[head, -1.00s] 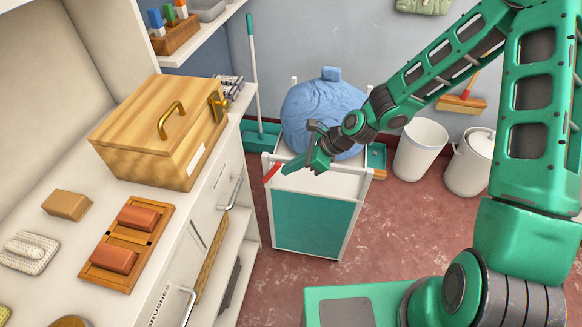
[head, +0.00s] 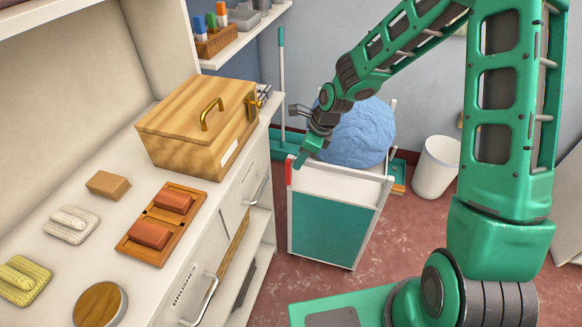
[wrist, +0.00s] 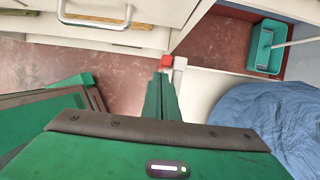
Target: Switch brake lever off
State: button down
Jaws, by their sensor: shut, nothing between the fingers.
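The brake lever is a short red handle (head: 289,171) at the front left corner of a white laundry cart (head: 388,195) with a teal front panel. It stands nearly vertical against the corner post. My gripper (head: 299,164) is shut and empty, pointing down right beside the top of the lever. In the wrist view, the closed fingertips (wrist: 164,78) end just below the red lever end (wrist: 167,61) and the white frame corner. I cannot tell whether they touch. A blue laundry bundle (head: 362,132) fills the cart's back part.
A white bin (head: 436,167) stands right of the cart. Red floor is free in front.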

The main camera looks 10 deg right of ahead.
jog(key=shift+w+a+r, duration=0.15)
jog(key=shift+w+a, duration=0.1)
jog(key=shift+a, duration=0.3)
jog(key=shift+a, duration=0.1)
